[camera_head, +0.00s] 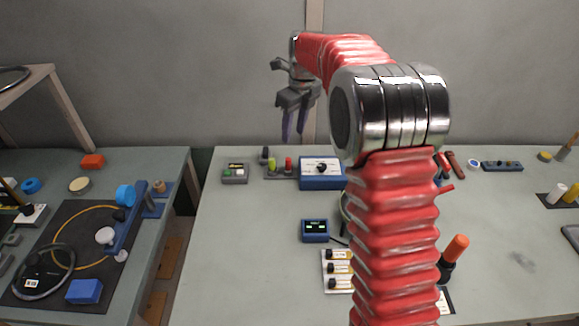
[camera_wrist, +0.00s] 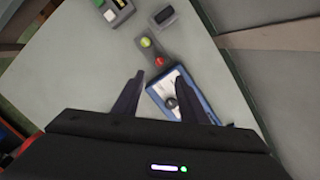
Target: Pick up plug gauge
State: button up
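I cannot tell for certain which thing is the plug gauge. One candidate is the upright tool with an orange handle and black lower part (camera_head: 456,249), right of my arm on the bench. Another is the small grey holder with a green and a red knob (camera_head: 280,171) at the bench's back; its green knob (camera_wrist: 146,42) also shows in the wrist view. My gripper (camera_head: 293,136) hangs in the air above the back of the bench, fingers down. In the wrist view its fingers (camera_wrist: 159,72) are apart with nothing held between them. My arm hides part of the middle bench.
A blue box with a dial (camera_head: 322,173) stands at the back, close below my gripper in the wrist view. A small blue display (camera_head: 315,230) and a white panel of switches (camera_head: 337,272) lie nearer. The left front of the bench (camera_head: 235,260) is clear.

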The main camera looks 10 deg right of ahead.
aim_at(288, 159)
jog(key=shift+w+a+f, duration=0.1)
jog(key=shift+w+f, duration=0.05)
jog(key=shift+f, duration=1.25)
jog(key=shift+w+a+f, duration=0.15)
jog(key=shift+w+f, duration=0.05)
jog(key=shift+f, duration=1.25)
jog(key=shift+w+a+f, duration=0.1)
jog(key=shift+w+f, duration=0.05)
jog(key=shift+f, duration=1.25)
jog(key=shift+w+a+f, duration=0.15)
jog(key=shift+w+f, duration=0.05)
jog(key=shift+f, duration=1.1)
jog(key=shift+w+a+f, duration=0.15)
jog(key=shift+f, duration=1.1)
jog(key=shift+c, duration=0.3)
grip_shut()
jog(key=shift+r, duration=0.1)
notch_tip(288, 159, up, 10)
jog(key=shift+f, duration=0.1)
